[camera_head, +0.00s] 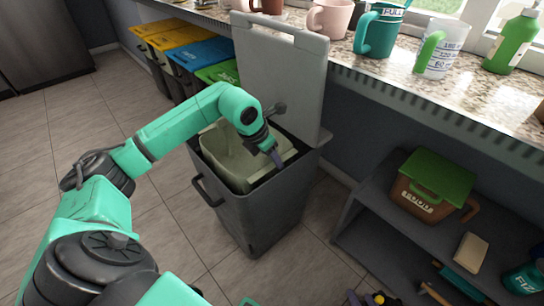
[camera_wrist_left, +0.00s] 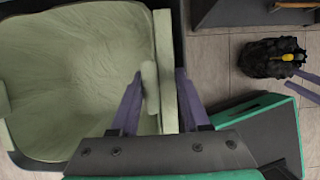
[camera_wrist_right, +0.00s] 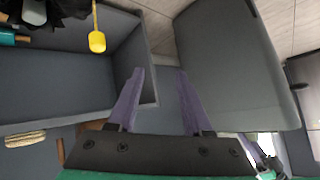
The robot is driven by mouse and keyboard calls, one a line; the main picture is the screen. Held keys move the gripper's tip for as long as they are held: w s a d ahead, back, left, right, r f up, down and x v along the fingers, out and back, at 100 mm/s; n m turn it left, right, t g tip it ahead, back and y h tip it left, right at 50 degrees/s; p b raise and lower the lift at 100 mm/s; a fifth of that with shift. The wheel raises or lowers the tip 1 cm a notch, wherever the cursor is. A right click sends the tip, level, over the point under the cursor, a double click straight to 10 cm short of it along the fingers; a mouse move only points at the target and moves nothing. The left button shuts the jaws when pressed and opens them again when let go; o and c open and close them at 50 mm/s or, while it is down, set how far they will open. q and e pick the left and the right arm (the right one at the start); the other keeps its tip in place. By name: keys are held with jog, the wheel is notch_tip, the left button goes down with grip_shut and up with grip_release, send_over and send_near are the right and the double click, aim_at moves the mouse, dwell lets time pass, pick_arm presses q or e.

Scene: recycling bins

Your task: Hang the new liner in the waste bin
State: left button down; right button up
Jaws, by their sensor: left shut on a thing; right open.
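The waste bin (camera_head: 262,215) is dark grey and stands with its lid (camera_head: 280,85) raised. A pale green liner (camera_head: 228,150) sits in its mouth; it also fills much of the left wrist view (camera_wrist_left: 75,70). My left gripper (camera_head: 275,158) is at the bin's right-hand rim in the head view. In the left wrist view (camera_wrist_left: 160,95) its fingers straddle the liner's pale edge and are shut on it. My right gripper (camera_wrist_right: 158,90) is open and empty in the right wrist view, near the shelf; the head view barely shows it at the bottom edge.
A grey shelf (camera_head: 375,240) at right holds a brown, green-lidded caddy (camera_head: 430,188) and a sponge (camera_head: 470,252). A black bundle with a yellow part (camera_wrist_left: 270,58) lies on the floor. Lidded bins (camera_head: 180,38) stand behind; a counter with mugs (camera_head: 330,18) runs above. Floor at left is clear.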

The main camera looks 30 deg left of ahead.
pick_arm(q)
jog(key=shift+c, duration=1.5)
grip_release()
jog(key=shift+f, duration=0.1)
pick_arm(e)
jog(key=shift+a, duration=0.15)
pick_arm(q)
jog(key=p+v, duration=0.3)
jog(key=v, duration=1.1)
jog(key=shift+r, duration=0.25)
pick_arm(e)
jog(key=s+d+r+g+h, duration=0.2)
jog(key=d+r+g, duration=0.1)
jog(key=d, duration=0.3)
pick_arm(q)
jog(key=shift+s+a, duration=0.1)
